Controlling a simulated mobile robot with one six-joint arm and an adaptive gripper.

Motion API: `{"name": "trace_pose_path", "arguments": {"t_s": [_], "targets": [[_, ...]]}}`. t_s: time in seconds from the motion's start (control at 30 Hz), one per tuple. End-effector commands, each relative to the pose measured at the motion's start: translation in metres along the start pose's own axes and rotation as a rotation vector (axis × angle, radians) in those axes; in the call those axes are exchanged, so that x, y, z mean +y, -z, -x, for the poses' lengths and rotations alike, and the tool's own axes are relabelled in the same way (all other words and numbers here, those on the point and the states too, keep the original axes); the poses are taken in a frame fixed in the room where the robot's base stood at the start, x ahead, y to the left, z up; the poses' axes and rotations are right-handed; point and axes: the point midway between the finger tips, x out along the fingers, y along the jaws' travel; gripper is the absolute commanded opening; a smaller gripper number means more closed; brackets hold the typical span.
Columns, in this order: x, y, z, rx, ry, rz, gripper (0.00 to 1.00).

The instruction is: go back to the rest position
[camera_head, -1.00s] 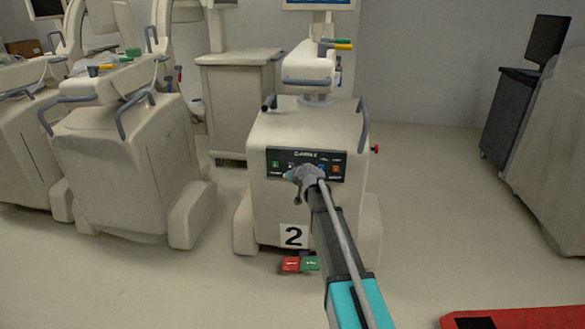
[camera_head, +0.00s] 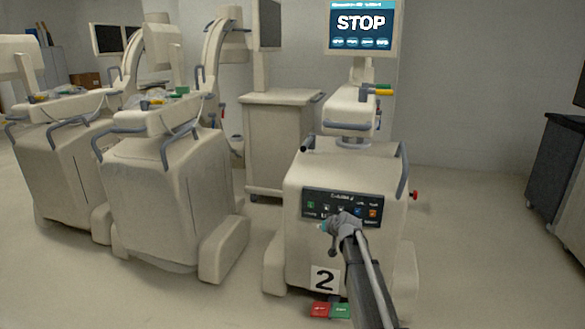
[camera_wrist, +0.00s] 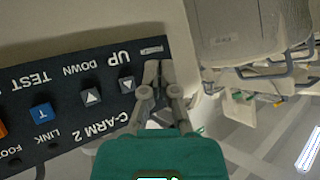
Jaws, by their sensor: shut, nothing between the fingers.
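My gripper (camera_head: 335,230) is in front of the dark control panel (camera_head: 318,207) of cart 2 (camera_head: 300,255) in the head view. In the wrist view, my gripper (camera_wrist: 158,72) is shut and empty. Its fingertips overlap the panel's end beside the UP button (camera_wrist: 127,85). The panel (camera_wrist: 65,75) appears upside down there and reads C-ARM 2, with UP, DOWN, TEST and LINK labels. I cannot tell whether the fingertips touch the panel. My arm runs from the lower right and hides part of the panel and the cart's front.
A screen (camera_head: 361,24) above cart 2 shows STOP. Red and green pedals (camera_head: 328,310) lie at its foot. Other covered carts (camera_head: 155,200) stand close on the left. A dark cabinet (camera_head: 557,180) stands at the right, with open floor (camera_head: 480,240) between.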

Motion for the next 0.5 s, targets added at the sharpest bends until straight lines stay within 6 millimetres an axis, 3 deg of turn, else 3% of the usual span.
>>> {"name": "trace_pose_path", "arguments": {"t_s": [0.27,0.5], "targets": [[-0.033,-0.107,0.073,-0.294,-0.012,-0.009,0.00],[-0.050,-0.203,0.153,-0.589,-0.098,-0.045,0.00]]}}
